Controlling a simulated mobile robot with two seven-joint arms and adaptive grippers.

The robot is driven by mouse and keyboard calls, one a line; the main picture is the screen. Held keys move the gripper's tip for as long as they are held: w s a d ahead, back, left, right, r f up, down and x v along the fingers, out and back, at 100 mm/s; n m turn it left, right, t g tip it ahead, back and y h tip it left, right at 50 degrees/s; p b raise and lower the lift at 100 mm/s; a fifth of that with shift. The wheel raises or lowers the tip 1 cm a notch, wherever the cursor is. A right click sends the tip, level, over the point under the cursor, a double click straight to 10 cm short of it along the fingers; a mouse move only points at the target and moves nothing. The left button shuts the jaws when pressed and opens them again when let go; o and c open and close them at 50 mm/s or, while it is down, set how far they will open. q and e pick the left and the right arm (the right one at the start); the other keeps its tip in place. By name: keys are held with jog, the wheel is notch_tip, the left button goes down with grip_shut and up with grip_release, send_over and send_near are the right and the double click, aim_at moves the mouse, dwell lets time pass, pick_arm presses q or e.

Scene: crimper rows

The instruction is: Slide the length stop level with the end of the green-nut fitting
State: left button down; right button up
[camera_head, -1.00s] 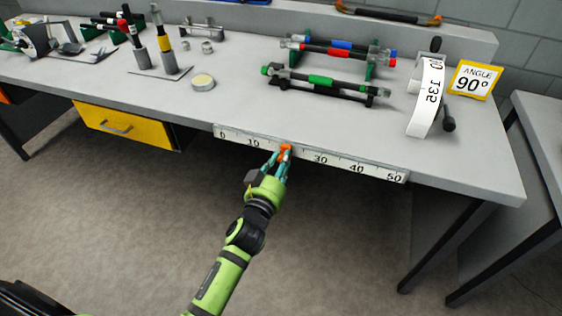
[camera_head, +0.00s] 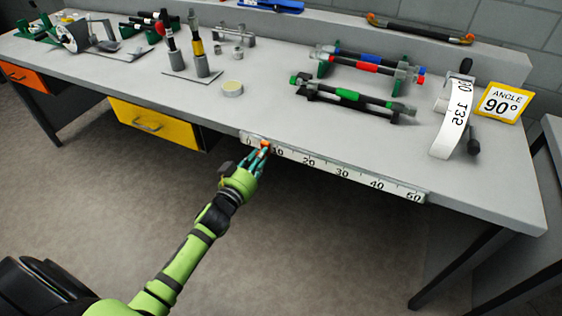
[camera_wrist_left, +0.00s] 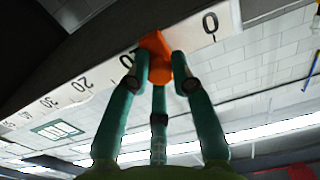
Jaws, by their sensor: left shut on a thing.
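The orange length stop (camera_head: 265,146) sits on the white ruler (camera_head: 325,172) along the bench's front edge, between the 0 and 10 marks and closer to 10. My left gripper (camera_head: 260,155) is shut on it from the front. The left wrist view shows the stop (camera_wrist_left: 155,57) between the teal fingers (camera_wrist_left: 158,85), with the 0 mark to its right. The green-nut fitting (camera_head: 347,96) is a dark hose with a green band and a green left end, lying on a black rack on the bench behind the ruler. My right gripper is out of view.
Behind the fitting lie hoses with red (camera_head: 367,67) and blue bands. A yellow angle sign (camera_head: 501,103) and a white strip loop (camera_head: 453,125) stand right. The bench between ruler and rack is clear.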

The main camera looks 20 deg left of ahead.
pick_arm(q)
jog(key=a, duration=0.1)
jog(key=a+r, duration=0.1)
jog(key=a, duration=0.1)
jog(key=shift+w, duration=0.15)
jog(key=shift+a, duration=0.5)
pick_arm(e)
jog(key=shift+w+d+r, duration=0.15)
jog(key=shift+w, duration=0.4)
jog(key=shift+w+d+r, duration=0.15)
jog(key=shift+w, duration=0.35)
pick_arm(q)
jog(key=c, duration=1.1)
grip_release()
jog(key=shift+d+f, duration=0.1)
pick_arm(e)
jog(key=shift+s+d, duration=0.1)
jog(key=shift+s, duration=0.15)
pick_arm(q)
jog(key=shift+f, duration=0.1)
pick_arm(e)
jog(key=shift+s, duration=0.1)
